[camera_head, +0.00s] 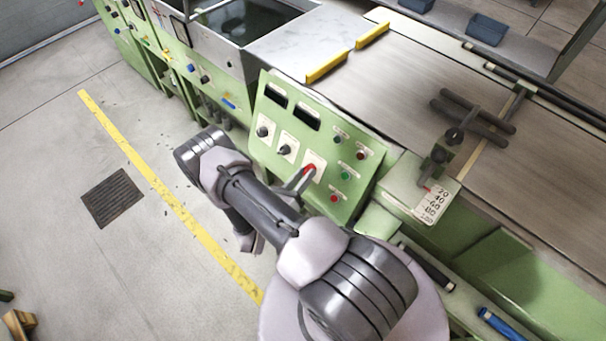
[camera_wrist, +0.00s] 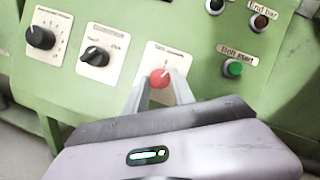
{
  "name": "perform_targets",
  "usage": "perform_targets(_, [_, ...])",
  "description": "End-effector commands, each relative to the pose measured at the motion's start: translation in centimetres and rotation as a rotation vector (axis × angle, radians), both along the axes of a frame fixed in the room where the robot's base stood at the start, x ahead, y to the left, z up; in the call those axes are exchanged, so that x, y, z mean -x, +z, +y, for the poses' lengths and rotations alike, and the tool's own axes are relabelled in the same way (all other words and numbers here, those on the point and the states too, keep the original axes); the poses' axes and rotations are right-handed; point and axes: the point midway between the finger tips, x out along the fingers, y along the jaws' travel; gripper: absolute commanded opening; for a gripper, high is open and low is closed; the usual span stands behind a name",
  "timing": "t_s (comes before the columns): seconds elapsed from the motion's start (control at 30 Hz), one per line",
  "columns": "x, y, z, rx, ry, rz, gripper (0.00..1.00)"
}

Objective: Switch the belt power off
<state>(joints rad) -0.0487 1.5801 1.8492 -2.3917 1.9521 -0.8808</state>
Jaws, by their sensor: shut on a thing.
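A red rotary knob (camera_wrist: 159,78) sits on a white plate on the green control panel (camera_head: 267,155); the lettering above it is too blurred to read. A small white mark on the knob points up. In the head view the red knob (camera_head: 309,169) shows at my fingertips. My gripper (camera_wrist: 160,84) is shut on the knob, one finger at each side. It also shows in the head view (camera_head: 306,174), where my forearm reaches in from below.
Two black knobs (camera_wrist: 95,57) (camera_wrist: 40,37) on white plates are left of the red one. A green button (camera_wrist: 233,68) labelled Belt start is to the right. A lever with a number scale (camera_head: 433,202) stands right of the panel.

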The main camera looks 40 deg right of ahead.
Motion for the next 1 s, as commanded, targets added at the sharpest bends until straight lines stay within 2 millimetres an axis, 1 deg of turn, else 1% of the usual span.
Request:
perform_targets(0.3, [0.24,0.22,-0.07,0.017,0.092,0.233,0.00])
perform_targets(0.5, [0.29,0.22,-0.07,0.024,0.133,0.332,0.00])
perform_targets(0.7, [0.30,0.20,-0.09,0.030,0.158,0.391,0.00])
perform_targets(1.0, [0.33,0.15,-0.10,0.032,0.167,0.418,0.00])
